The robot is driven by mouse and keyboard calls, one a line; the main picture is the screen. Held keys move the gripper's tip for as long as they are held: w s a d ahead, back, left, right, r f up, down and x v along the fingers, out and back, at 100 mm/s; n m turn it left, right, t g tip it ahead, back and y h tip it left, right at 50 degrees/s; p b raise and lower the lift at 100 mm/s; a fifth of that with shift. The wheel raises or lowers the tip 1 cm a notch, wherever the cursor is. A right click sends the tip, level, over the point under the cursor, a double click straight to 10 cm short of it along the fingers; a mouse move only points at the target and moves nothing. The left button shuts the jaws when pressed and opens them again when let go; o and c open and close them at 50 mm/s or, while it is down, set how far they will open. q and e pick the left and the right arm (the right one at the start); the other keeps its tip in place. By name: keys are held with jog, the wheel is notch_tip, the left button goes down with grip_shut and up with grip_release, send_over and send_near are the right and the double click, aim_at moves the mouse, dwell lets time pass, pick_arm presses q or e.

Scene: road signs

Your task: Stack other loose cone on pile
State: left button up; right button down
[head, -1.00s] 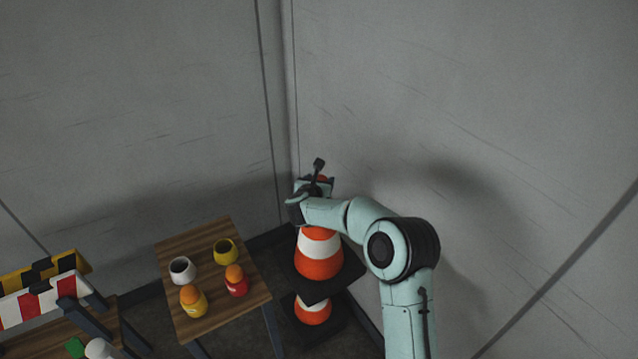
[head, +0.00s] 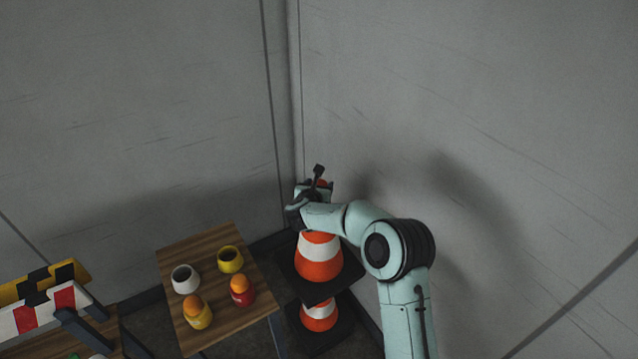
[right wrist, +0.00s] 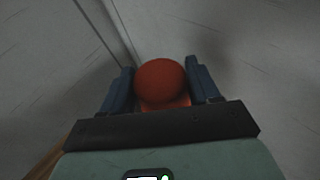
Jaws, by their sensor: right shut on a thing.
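My right gripper (head: 318,188) is shut on the top of an orange and white traffic cone (head: 319,258) with a dark square base. In the right wrist view the cone's rounded orange tip (right wrist: 160,82) sits between the two blue fingers. The held cone is upright, in the corner of the walls. A second orange and white cone (head: 319,316) stands below it on a dark base on the floor; its top is hidden by the held cone's base. I cannot tell whether the two touch. My left gripper is not in view.
A wooden table (head: 205,255) left of the cones holds a white cup (head: 185,279), a yellow cup (head: 230,259) and two orange-topped items, one yellow (head: 198,313), one red (head: 242,292). A striped barrier (head: 45,309) stands at the far left. Walls are close behind the cones.

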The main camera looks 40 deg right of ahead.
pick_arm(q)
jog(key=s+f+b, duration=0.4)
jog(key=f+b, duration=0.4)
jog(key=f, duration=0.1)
pick_arm(e)
jog(key=shift+f+b, duration=7.1)
jog(key=shift+f, duration=11.85)
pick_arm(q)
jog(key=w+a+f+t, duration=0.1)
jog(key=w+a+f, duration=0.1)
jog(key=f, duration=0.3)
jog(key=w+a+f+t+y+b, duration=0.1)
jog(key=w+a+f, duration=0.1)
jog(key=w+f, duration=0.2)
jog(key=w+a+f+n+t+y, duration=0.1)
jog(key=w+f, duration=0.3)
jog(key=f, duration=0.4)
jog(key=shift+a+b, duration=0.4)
pick_arm(e)
jog(key=shift+w+f, duration=0.1)
jog(key=shift+f, duration=1.15)
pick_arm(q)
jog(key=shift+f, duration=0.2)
pick_arm(e)
jog(key=shift+f, duration=0.15)
